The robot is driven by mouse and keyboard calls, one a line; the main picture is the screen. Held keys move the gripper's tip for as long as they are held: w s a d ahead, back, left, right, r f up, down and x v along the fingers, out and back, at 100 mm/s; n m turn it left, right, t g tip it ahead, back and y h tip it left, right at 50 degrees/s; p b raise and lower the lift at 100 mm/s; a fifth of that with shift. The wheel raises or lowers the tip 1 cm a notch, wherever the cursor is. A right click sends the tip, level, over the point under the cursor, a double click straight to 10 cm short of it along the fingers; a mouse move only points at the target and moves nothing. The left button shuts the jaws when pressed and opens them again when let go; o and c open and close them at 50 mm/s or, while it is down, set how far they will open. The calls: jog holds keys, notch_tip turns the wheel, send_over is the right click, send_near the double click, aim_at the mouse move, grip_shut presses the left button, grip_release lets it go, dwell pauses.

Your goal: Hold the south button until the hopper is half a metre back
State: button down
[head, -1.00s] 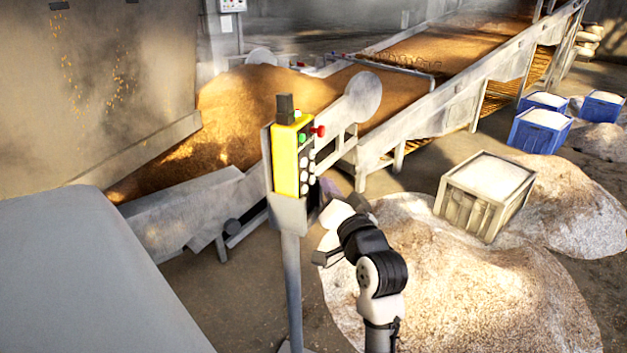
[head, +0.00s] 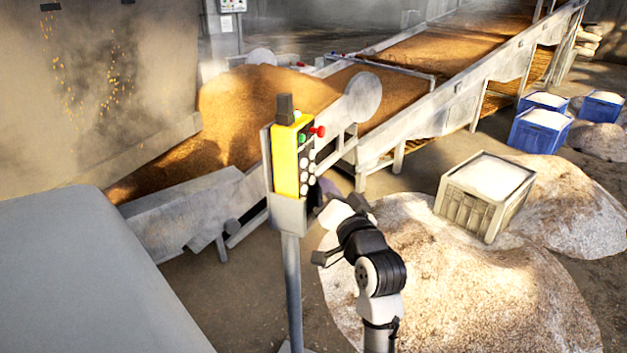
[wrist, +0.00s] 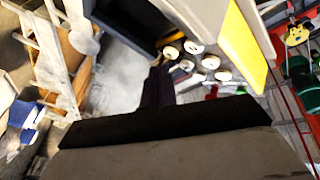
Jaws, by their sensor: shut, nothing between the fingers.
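A yellow control box (head: 285,160) stands on a grey post, with a red knob (head: 318,131), a green button (head: 302,138) and several white buttons (head: 304,162). In the wrist view the white buttons (wrist: 193,47) cluster just beyond my shut gripper (wrist: 158,76). The fingertips are beside the nearest ones; I cannot tell whether they touch or press one. I cannot read which button is south. In the head view the fingers are mostly hidden behind the box. A large dusty grey body (head: 105,85), perhaps the hopper, fills the upper left, with grain falling before it.
A brown grain heap (head: 255,105) lies behind the box, beside a sloping conveyor (head: 440,115). A grey-green crate (head: 465,207) stands on pale grain mounds (head: 450,275) to the right. Blue crates (head: 540,130) stand farther back. A grey surface (head: 90,280) fills the lower left.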

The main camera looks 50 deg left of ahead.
jog(key=shift+s+a, duration=0.1)
jog(key=shift+a, duration=0.25)
